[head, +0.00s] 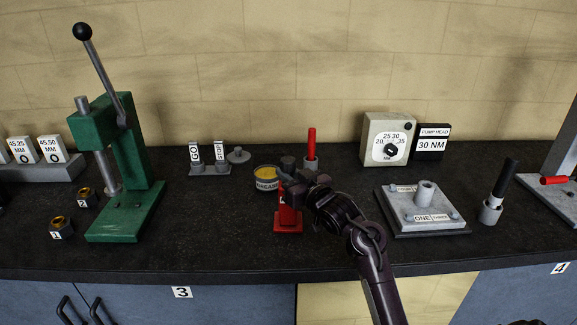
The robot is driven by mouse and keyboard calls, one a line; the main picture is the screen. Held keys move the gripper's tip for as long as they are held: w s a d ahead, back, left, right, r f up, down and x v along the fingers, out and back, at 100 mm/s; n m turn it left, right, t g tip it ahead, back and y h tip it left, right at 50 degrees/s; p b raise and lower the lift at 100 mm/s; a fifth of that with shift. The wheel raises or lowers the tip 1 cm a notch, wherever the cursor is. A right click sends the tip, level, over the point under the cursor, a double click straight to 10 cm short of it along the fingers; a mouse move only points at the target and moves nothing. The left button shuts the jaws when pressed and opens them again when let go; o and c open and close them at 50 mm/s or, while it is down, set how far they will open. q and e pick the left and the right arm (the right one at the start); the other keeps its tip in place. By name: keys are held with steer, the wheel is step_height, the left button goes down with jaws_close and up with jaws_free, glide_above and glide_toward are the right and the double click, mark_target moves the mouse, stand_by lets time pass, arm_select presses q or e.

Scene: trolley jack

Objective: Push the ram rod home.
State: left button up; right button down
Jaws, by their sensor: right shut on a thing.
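A small red jack body (289,218) stands upright on its red base on the dark bench, left of the middle of the forearm. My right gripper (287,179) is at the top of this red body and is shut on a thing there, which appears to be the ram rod. The fingers cover most of the rod, so its depth in the red body cannot be told. My left gripper is not in view.
A yellow grease tin (266,179) is close left of my right gripper. A red-handled tool (311,146) stands just behind it. A green press (122,165) stands left. A grey plate fixture (422,209), a dial box (388,139) and a black-handled tool (504,182) are right.

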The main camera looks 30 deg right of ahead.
steer(key=shift+a+f, duration=0.15)
steer(key=shift+f, duration=0.2)
steer(key=c, duration=1.5)
jaws_free()
steer(key=shift+o, duration=0.3)
steer(key=shift+r, duration=0.15)
steer(key=s+b, duration=0.1)
steer(key=s, duration=0.6)
steer(key=shift+s+b, duration=0.35)
steer(key=shift+b, duration=0.05)
